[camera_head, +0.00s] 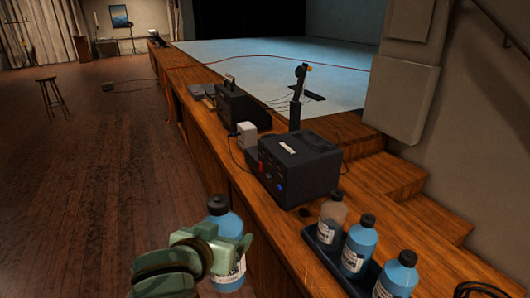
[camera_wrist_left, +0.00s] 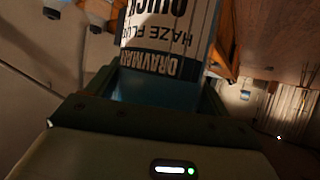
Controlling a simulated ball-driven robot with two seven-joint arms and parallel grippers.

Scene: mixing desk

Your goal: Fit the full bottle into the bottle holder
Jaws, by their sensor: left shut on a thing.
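A blue bottle (camera_head: 226,222) with a dark cap and a white label is in my left gripper (camera_head: 226,250), near the bottom of the head view. It looks upright, in front of the desk's left edge. My left gripper is shut around it; in the left wrist view the label of the bottle (camera_wrist_left: 165,35) reads "HAZE FLU…" upside down, between the fingers. The dark bottle holder (camera_head: 324,258) stands on the desk to the right, apart from the held bottle. It holds a mostly clear bottle (camera_head: 331,216) and two blue bottles (camera_head: 358,246) (camera_head: 399,276). My right gripper is not in view.
A black machine (camera_head: 300,168) stands on the wooden ledge behind the holder. A second dark box (camera_head: 243,106) and a small pale box (camera_head: 246,135) are farther back. Black cables (camera_head: 482,287) lie at the bottom right. Wooden steps (camera_head: 390,180) rise beyond the ledge; open floor is left.

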